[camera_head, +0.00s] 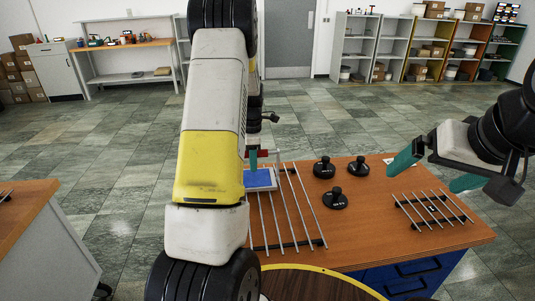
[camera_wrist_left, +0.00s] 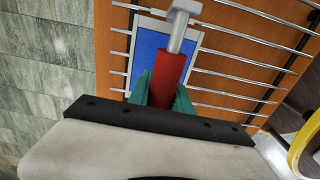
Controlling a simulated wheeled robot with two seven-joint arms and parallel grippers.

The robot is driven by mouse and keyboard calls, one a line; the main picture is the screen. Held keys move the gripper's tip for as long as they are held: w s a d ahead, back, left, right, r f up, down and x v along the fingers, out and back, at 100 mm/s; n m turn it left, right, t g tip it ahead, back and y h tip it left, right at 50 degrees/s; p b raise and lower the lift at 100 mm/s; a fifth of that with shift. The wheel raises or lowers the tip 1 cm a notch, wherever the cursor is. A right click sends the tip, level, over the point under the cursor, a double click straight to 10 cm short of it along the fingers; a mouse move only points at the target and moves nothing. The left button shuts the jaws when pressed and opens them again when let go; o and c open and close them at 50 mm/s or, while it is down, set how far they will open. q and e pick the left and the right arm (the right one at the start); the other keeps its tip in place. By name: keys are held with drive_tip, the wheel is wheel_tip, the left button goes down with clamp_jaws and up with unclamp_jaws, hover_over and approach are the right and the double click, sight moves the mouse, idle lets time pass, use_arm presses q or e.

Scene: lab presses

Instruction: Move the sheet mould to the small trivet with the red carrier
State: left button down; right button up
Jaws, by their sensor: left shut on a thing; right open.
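The sheet mould (camera_head: 260,178), a blue plate with a pale grey frame, is over the left part of the large rod trivet (camera_head: 285,225). The mould also shows in the left wrist view (camera_wrist_left: 147,45). I cannot tell whether it rests on the rods or is just above. My left gripper (camera_head: 256,162) is shut on the red carrier (camera_wrist_left: 168,78), whose grey shaft passes above the mould. My arm hides part of the mould and trivet in the head view. The small trivet (camera_head: 433,208) is bare at the right. My right gripper (camera_head: 424,180) is open and empty above it.
Several black knobbed weights (camera_head: 334,198) stand on the orange bench (camera_head: 365,225) between the trivets. Blue drawers (camera_head: 410,273) are under the bench. Another bench (camera_head: 30,215) is at the left. Shelves line the far wall; the tiled floor between is clear.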

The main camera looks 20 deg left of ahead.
use_arm(q)
drive_tip(key=shift+f, duration=0.6)
idle(0.4)
drive_tip(key=shift+w+r, duration=0.1)
drive_tip(key=shift+r, duration=0.05)
drive_tip(key=shift+r, duration=2.4)
